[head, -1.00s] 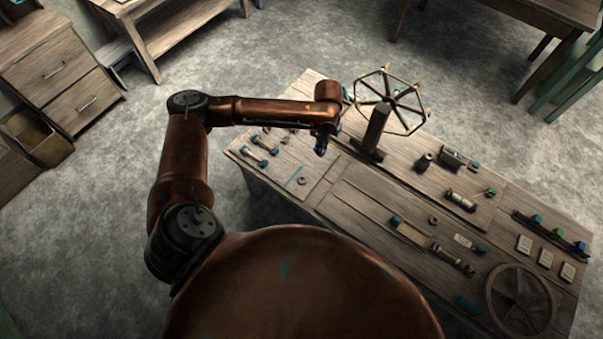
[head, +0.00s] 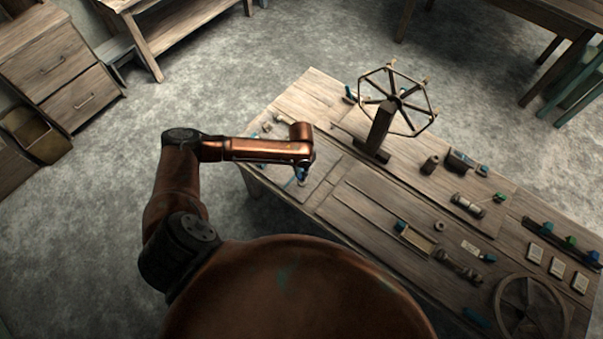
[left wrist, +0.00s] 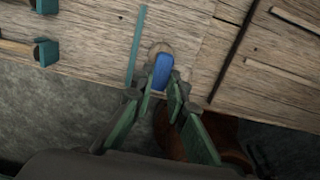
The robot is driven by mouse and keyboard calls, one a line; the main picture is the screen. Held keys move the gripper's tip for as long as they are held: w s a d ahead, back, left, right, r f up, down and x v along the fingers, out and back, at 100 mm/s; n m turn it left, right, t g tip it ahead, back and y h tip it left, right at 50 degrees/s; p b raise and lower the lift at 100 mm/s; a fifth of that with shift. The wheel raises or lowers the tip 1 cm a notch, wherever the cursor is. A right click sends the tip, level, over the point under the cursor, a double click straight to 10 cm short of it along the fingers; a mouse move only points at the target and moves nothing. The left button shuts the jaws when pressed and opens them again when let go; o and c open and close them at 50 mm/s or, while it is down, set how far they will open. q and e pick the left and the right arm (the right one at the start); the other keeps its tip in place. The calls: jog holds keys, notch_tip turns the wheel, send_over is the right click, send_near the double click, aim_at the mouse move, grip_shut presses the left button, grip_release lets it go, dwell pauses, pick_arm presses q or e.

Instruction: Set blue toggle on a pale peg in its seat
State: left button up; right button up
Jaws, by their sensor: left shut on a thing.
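My left gripper (left wrist: 160,95) is shut on a blue toggle (left wrist: 161,72), which stands out past the green fingertips. In the head view the left gripper (head: 302,175) is over the left end of the bench. A pale round piece (left wrist: 154,49) shows just behind the toggle on the board, partly covered by it; I cannot tell whether they touch. A pale peg under the toggle cannot be made out. My right gripper is not in view.
A teal strip (left wrist: 137,45) lies on the board left of the toggle. Teal-ended rods (left wrist: 46,53) lie farther left. A spoked wheel on a post (head: 380,128) stands at the back of the bench (head: 345,215). Several small parts lie to the right.

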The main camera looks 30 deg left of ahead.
pick_arm(q)
jog(key=shift+f+b, duration=0.3)
jog(key=shift+f, duration=0.15)
notch_tip(320, 180, down, 2)
jog(key=shift+f+b, duration=0.1)
jog(key=shift+b, duration=0.8)
jog(key=shift+f+b, duration=0.35)
jog(key=shift+f, duration=0.5)
jog(key=o, duration=0.9)
notch_tip(320, 180, up, 12)
